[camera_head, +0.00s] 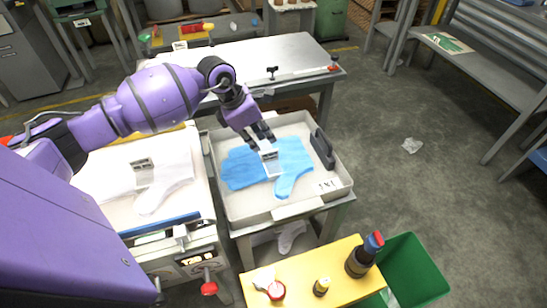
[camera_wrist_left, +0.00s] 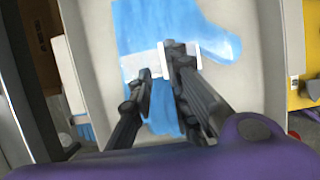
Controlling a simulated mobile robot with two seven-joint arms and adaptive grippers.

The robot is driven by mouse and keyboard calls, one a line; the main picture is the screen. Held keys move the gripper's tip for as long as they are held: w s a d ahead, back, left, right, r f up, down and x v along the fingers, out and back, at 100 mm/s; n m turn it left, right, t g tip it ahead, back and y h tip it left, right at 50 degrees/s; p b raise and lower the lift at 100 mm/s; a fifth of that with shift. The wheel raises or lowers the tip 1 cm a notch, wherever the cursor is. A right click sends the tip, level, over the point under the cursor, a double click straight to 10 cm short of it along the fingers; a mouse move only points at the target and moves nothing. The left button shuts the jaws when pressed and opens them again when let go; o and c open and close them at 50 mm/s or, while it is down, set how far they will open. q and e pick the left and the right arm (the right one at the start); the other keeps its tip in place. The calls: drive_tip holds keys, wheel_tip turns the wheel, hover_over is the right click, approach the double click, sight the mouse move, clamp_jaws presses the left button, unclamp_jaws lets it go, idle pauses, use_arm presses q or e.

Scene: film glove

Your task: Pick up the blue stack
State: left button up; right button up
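The blue stack (camera_head: 290,165) is a flat, glove-shaped pile of blue film with a white band around its middle. It lies in the pale grey tray (camera_head: 240,212) in the head view. The left wrist view also shows the blue stack (camera_wrist_left: 215,42) and its white band (camera_wrist_left: 140,65). My left gripper (camera_head: 263,140) points down over the stack at the band. In the left wrist view its fingers (camera_wrist_left: 158,75) are apart, one on each side of part of the band. Whether they touch the stack is unclear. My right gripper is not in view.
A black handle (camera_head: 322,150) stands at the tray's right side. A white glove-shaped stack (camera_head: 165,180) lies on the machine to the left. A yellow bench (camera_head: 302,280) with bottles and a green bin (camera_head: 415,270) are in front. Open floor lies right.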

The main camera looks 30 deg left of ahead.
sight(270, 151)
use_arm(q)
drive_tip(key=x, duration=0.2)
drive_tip(key=shift+s+d+f, duration=0.1)
drive_tip(key=shift+d+f, duration=0.2)
drive_tip(key=shift+f, duration=0.05)
drive_tip(key=x, duration=0.3)
drive_tip(key=shift+d+f, duration=0.1)
drive_tip(key=shift+f, duration=0.65)
clamp_jaws()
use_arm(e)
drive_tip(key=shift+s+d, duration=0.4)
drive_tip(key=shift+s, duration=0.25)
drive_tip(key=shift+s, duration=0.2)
